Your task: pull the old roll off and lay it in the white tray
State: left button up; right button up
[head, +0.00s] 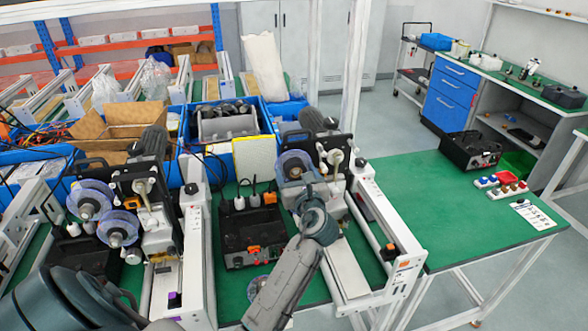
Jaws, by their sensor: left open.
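On the right-hand coder, a bluish roll (291,160) sits on the upper left side of the machine, partly covered by my gripper and wrist. My left gripper (296,177) is open and right in front of this roll. The picture does not show whether its fingers touch the roll. A translucent disc or roll (258,285) lies low on the green bench, partly hidden behind my left arm. I cannot pick out a white tray for certain. My right gripper is not in view.
Another coder on the left carries two translucent rolls (90,199). A black box (249,232) with orange parts stands between the coders. White conveyor rails (345,270) run beside my arm. The green bench (440,195) is mostly clear on the right, with small switch blocks (508,190) beyond.

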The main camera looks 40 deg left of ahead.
pick_arm(q)
jog(key=c, duration=0.9)
jog(key=shift+d, duration=0.1)
jog(key=shift+p+v, duration=0.8)
jog(key=shift+v, duration=1.6)
jog(key=shift+s+d, duration=0.15)
jog(key=shift+s, duration=0.1)
jog(key=shift+p+v, duration=0.3)
jog(key=shift+v, duration=1.2)
